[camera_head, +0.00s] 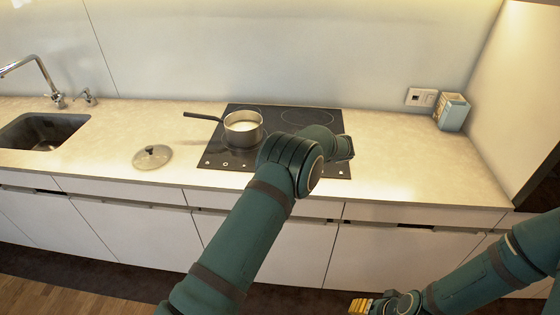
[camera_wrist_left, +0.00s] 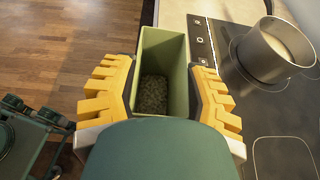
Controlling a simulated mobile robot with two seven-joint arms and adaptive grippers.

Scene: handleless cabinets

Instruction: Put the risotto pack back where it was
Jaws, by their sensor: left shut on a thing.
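In the left wrist view, a green open-topped box (camera_wrist_left: 176,72), which I take for the risotto pack, sits between the yellow fingers of my left gripper (camera_wrist_left: 161,78). The gripper is shut on it from both sides. Dark grainy contents show at the bottom of the box; any label is out of sight. In the head view my left arm reaches over the hob's front right, and its gripper and the box are hidden behind the arm. My right gripper (camera_head: 371,305) is at the bottom edge, low in front of the cabinets; its opening is unclear.
A pot (camera_head: 243,130) with pale contents stands on the black hob (camera_head: 300,115). A glass lid (camera_head: 152,157) lies left of it, near the sink (camera_head: 45,130). A small pale box (camera_head: 452,112) stands at the counter's right end.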

